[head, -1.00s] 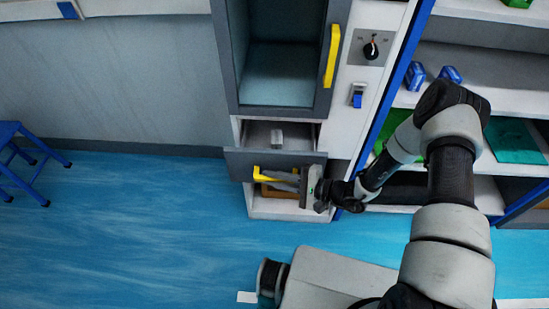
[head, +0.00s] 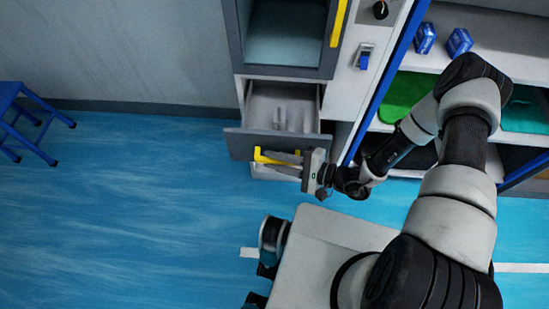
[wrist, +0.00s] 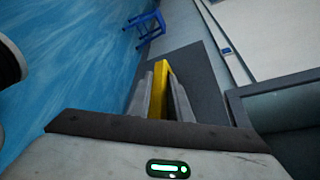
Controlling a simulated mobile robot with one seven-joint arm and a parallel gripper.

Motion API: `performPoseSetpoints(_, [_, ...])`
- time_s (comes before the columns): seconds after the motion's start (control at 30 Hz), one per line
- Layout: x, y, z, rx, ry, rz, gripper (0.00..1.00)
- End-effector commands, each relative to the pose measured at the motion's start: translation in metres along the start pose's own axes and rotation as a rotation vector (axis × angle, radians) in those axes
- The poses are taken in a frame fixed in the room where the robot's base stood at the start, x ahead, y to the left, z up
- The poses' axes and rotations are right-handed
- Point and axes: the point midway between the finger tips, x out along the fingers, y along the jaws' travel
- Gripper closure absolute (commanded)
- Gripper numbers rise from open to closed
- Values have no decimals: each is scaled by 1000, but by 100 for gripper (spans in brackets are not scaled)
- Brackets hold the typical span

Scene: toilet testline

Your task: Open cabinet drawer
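The cabinet drawer, with a grey front (head: 243,144), is pulled out below the open upper compartment in the head view. Its light interior (head: 265,98) shows and holds small pale upright items. The yellow handle (head: 270,156) is on the drawer front. My gripper (head: 285,158) is at the handle, its fingers pointing left. In the wrist view the yellow handle (wrist: 163,78) lies between the two grey fingers of my gripper (wrist: 163,95), which look closed around it. The drawer front (wrist: 205,85) shows behind the fingers.
The upper compartment has a door frame with its own yellow handle (head: 339,22). Shelves with blue boxes (head: 459,42) and a green bin (head: 405,95) stand at the right. A blue stool (head: 25,120) is at the left. The blue floor (head: 130,220) is clear at front left.

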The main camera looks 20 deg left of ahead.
Motion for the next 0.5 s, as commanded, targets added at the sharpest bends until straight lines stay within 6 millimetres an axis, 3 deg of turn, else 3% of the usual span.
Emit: performPoseSetpoints(0.5, [-3,0,0,0,1,0,80])
